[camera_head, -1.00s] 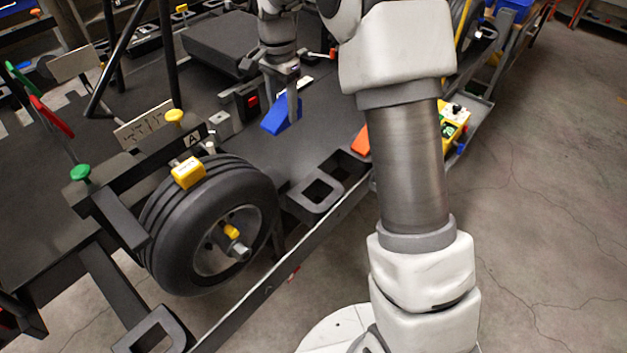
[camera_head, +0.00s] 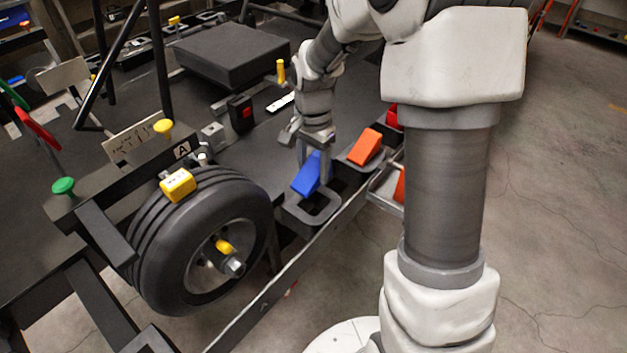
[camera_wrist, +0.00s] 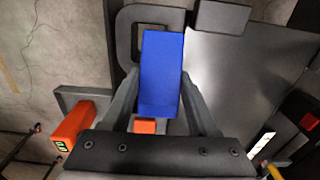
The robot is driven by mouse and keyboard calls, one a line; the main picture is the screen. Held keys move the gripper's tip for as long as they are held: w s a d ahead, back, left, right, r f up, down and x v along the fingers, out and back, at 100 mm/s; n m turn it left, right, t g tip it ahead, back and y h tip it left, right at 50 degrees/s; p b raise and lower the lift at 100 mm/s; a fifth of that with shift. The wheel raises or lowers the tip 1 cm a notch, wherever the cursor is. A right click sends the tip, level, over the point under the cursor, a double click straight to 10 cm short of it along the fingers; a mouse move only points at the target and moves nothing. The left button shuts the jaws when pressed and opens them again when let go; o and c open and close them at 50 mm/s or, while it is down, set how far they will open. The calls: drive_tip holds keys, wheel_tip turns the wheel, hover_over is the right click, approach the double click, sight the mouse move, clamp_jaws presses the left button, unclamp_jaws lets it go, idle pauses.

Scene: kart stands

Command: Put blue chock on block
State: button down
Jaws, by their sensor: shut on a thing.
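My gripper (camera_head: 313,158) is shut on the blue chock (camera_head: 308,177), a blue wedge that tilts in the head view. In the wrist view the blue chock (camera_wrist: 161,72) lies between the two fingers (camera_wrist: 160,92). The chock is over or beside a black block with a square opening (camera_head: 331,203) at the platform's near edge; that block also shows in the wrist view (camera_wrist: 126,32). I cannot tell whether the chock touches it. The fingertips are partly hidden by the chock.
An orange chock (camera_head: 365,146) sits on a dark support to the right. A wheel (camera_head: 160,245) with a yellow chock (camera_head: 178,185) on top stands to the left. A dark raised box (camera_head: 232,53) is farther back. The platform between is mostly clear.

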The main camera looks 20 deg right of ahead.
sight(313, 180)
drive_tip(key=shift+f, duration=2.05)
drive_tip(key=shift+f+b, duration=0.1)
drive_tip(key=shift+b, duration=0.25)
drive_tip(key=shift+c, duration=0.9)
unclamp_jaws()
